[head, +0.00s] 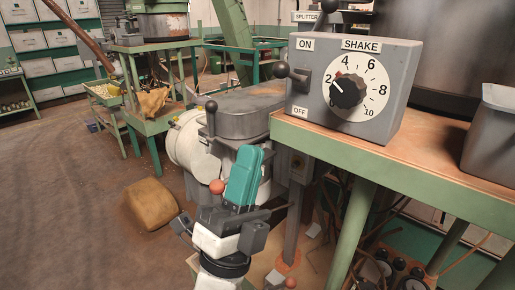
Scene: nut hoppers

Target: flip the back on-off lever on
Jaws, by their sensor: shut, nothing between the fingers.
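A grey control box (385,95) labelled SHAKE stands on the green-edged table at the right. Its on-off lever, with a black ball end (282,70), sits between the ON label above and the OFF label below; I cannot tell its exact setting. Behind it is a second box labelled SPLITTER (307,17), mostly hidden, with a black ball knob (328,5) above it. My gripper (247,155) has teal fingers, points upward and is shut and empty. It is below and left of the SHAKE box, apart from both levers.
The green table (440,170) has a grey bin (490,130) at its right. A grey machine (240,110) with an upright black-knobbed lever (211,105) stands behind my gripper. A red ball (217,187) is beside the fingers. A brown sack (152,204) lies on open floor at left.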

